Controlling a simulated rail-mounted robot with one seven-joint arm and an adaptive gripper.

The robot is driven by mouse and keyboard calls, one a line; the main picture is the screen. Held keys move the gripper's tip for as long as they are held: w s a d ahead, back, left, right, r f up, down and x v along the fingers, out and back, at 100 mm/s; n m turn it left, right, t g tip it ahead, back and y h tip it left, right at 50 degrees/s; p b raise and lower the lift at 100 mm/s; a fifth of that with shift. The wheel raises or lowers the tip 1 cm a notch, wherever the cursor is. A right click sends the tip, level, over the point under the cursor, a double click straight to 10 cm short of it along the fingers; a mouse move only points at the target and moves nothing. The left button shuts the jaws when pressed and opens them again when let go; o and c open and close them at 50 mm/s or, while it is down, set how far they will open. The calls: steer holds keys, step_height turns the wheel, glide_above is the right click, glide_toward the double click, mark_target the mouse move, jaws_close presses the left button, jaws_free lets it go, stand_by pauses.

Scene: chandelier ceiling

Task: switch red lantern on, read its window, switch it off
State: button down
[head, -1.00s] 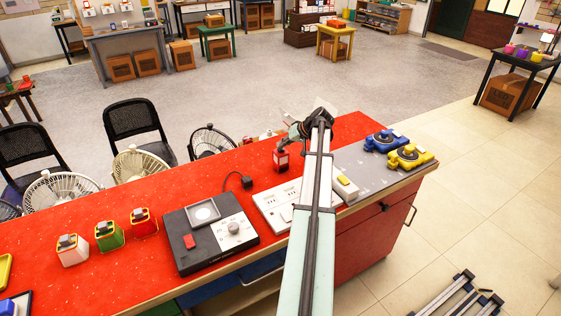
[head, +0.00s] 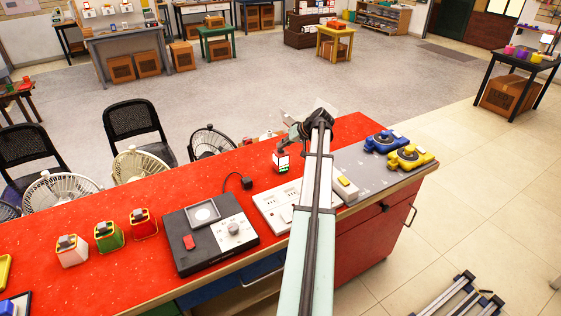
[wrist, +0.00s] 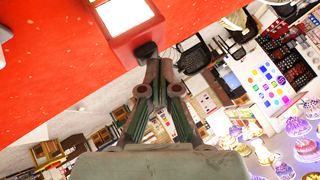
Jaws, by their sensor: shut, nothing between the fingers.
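A red lantern (head: 281,168) stands on the red counter under my gripper, its window glowing white in the head view. In the wrist view the lantern (wrist: 137,38) shows a red frame around a bright white panel (wrist: 125,12); I can make out no mark on that panel. A dark knob (wrist: 146,50) sticks out at its edge. My gripper (wrist: 159,64) is shut and empty, its tips at or very close to the knob; I cannot tell whether they touch. In the head view my arm partly hides the gripper (head: 297,133).
Blue (head: 385,141) and yellow (head: 409,158) devices stand at right.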

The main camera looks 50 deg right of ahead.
steer(key=shift+r, duration=0.5)
steer(key=shift+r, duration=0.1)
steer(key=shift+r+p, duration=0.9)
steer(key=shift+r, duration=2.05)
